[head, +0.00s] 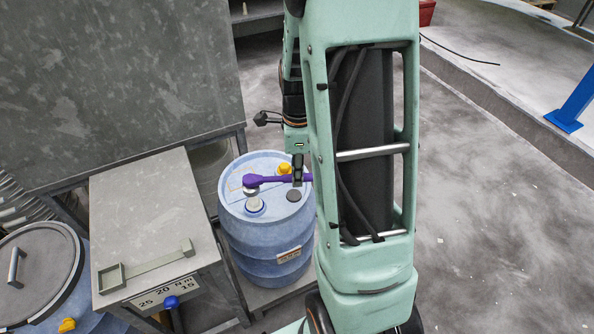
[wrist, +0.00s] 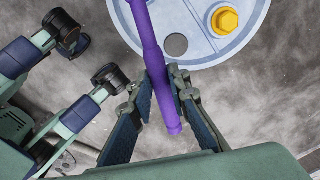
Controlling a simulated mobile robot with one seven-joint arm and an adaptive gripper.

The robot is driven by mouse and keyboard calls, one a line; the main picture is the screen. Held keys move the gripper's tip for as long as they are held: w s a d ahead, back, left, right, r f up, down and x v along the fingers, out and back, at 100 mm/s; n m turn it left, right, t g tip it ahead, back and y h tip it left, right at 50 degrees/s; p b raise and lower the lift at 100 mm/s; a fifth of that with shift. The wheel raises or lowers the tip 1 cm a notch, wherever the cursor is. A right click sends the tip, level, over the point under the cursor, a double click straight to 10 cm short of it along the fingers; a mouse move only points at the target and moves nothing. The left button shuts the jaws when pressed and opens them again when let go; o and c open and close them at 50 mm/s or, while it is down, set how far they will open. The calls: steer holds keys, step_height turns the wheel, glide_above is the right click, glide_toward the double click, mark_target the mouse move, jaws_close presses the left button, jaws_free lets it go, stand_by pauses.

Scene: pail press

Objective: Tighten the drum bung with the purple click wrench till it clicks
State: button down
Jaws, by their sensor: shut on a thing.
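The purple click wrench (head: 272,180) lies across above the top of the blue drum (head: 262,240). My gripper (head: 298,172) is shut on its handle, near the right side of the drum. In the wrist view the wrench (wrist: 158,70) runs up between the fingers of my gripper (wrist: 163,92), and its head is out of frame. In the head view the wrench head is at a pale bung (head: 250,190) on the left of the lid; whether it is seated cannot be told. The lid also has a white cap (head: 255,206), a yellow cap (head: 284,168) and a dark round spot (head: 294,196).
A grey cabinet (head: 150,220) left of the drum bears an empty holder (head: 155,264) and a scale plate (head: 163,290) with a blue knob (head: 172,302). A lidded drum (head: 38,265) stands far left. A large grey panel is behind. Open floor lies right.

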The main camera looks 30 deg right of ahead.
steer(key=shift+f+b, duration=0.75)
steer(key=shift+f, duration=1.1)
steer(key=shift+f+b, duration=0.55)
steer(key=shift+f, duration=0.4)
steer(key=shift+f, duration=0.1)
steer(key=s+a+r+m+p, duration=0.2)
steer(key=s+r+m+p, duration=0.1)
steer(key=r+p, duration=0.2)
steer(key=shift+m, duration=0.4)
steer(key=shift+s+r, duration=0.1)
stand_by(0.3)
